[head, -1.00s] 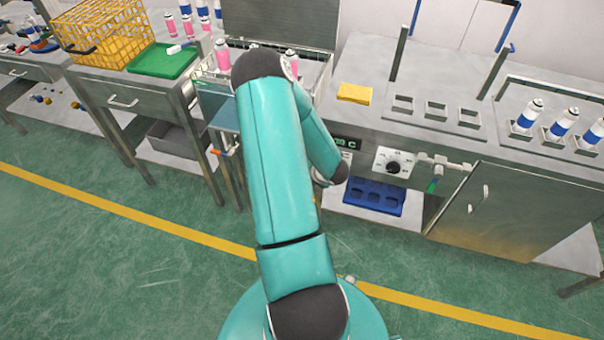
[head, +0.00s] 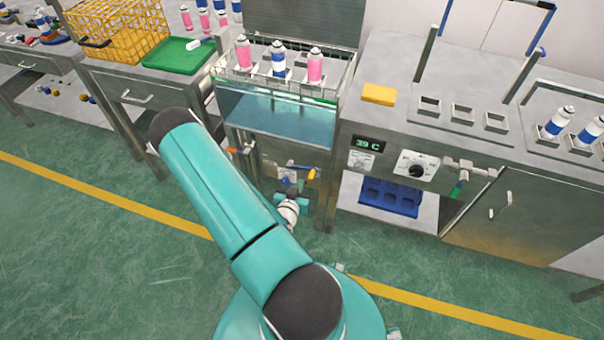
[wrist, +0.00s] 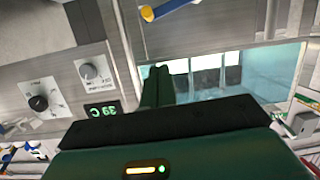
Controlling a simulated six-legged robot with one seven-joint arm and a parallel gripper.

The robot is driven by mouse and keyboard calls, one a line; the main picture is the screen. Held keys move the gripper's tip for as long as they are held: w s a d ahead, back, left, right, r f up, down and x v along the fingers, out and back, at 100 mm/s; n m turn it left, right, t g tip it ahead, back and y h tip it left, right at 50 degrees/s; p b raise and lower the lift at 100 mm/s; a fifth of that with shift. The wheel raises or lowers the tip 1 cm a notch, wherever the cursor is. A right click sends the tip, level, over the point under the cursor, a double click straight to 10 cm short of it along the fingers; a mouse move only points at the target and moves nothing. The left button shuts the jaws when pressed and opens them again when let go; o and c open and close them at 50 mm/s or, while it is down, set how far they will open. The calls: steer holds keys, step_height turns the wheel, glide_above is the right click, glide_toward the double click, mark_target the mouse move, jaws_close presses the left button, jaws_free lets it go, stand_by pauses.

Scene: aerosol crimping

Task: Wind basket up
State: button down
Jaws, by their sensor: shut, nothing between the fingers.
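The wire basket (head: 262,77) sits at the top of the glass-fronted water bath (head: 275,118), with pink (head: 242,52) and blue-white (head: 278,60) cans standing in it. How deep the basket sits is hard to tell. A dark blue crank bar with a yellow grip (head: 311,174) is on the front below the bath; a blue bar with a yellow end (wrist: 147,13) also shows at the top of the wrist view. My gripper (head: 291,190) is shut and empty, low in front of the bath near the crank. Its fingers (wrist: 157,82) show in the wrist view, apart from the yellow end.
An orange-handled valve (head: 232,150) is left of the crank. To the right are a 39 C display (head: 369,145), a dial (head: 416,170) and a blue tray (head: 390,197) on the lower shelf. The green floor in front is open.

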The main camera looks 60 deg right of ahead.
steer(key=m, duration=0.1)
glide_above(310, 176)
steer(key=a, duration=0.2)
steer(key=f, duration=0.6)
steer(key=shift+s+d, duration=0.25)
steer(key=shift+d, duration=0.15)
steer(key=f, duration=0.1)
steer(key=s+f, duration=0.1)
steer(key=f, duration=0.1)
steer(key=shift+s+f+m, duration=0.1)
steer(key=shift+f+m, duration=0.05)
steer(key=shift+m, duration=0.25)
steer(key=shift+d, duration=0.1)
